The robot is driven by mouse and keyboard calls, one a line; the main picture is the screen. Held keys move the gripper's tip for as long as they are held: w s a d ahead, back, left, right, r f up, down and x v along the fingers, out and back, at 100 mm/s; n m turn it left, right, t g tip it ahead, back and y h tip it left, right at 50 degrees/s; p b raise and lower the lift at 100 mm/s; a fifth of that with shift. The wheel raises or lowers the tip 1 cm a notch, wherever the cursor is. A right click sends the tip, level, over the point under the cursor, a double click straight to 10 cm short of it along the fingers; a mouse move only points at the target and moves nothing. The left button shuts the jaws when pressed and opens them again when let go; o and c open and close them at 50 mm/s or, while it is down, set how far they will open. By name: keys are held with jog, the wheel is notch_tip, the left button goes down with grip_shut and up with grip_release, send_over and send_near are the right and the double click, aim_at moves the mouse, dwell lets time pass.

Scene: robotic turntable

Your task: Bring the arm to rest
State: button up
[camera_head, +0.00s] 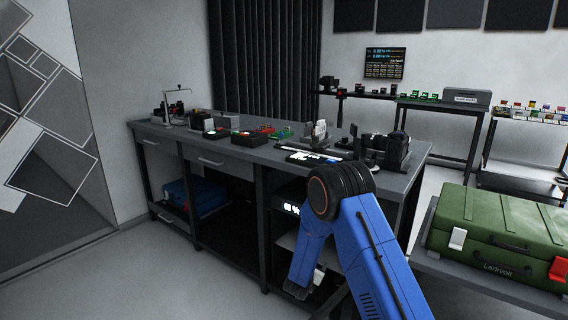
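My blue arm (372,262) rises from the bottom right to a black elbow joint (340,190) in front of the workbench. From the elbow, a blue link (308,250) points down and slightly left, ending in a dark part (300,289) near the bottom of the picture. No gripper fingers can be made out, so I cannot see whether anything is held.
A dark workbench (225,152) with small devices on top stands behind the arm; a blue case (203,196) sits on its lower shelf. A green case (500,232) lies on a table at the right. Grey floor (130,275) is clear at the left.

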jog(key=s+d+r+n+g+y, duration=0.1)
jog(key=s+r+y, duration=0.25)
jog(key=r, duration=0.75)
jog(key=s+r+n+g+y, duration=0.15)
jog(key=s+r, duration=0.35)
jog(key=r, duration=0.7)
jog(key=s+d+r+n+y, duration=0.2)
jog(key=s+r, duration=0.4)
jog(key=s, duration=0.2)
jog(key=s+d+r+n+g, duration=0.1)
jog(key=s+d, duration=0.3)
jog(key=s, duration=1)
jog(key=s+d+r+g+h, duration=0.1)
jog(key=s+d, duration=0.3)
jog(key=s, duration=1)
jog(key=s+d+r+n+g+h, duration=0.1)
jog(key=s+d+r+g, duration=0.2)
jog(key=s, duration=1)
jog(key=shift+s+d+n, duration=0.35)
jog(key=shift+s+d, duration=0.05)
jog(key=shift+d, duration=0.45)
jog(key=shift+r, duration=0.1)
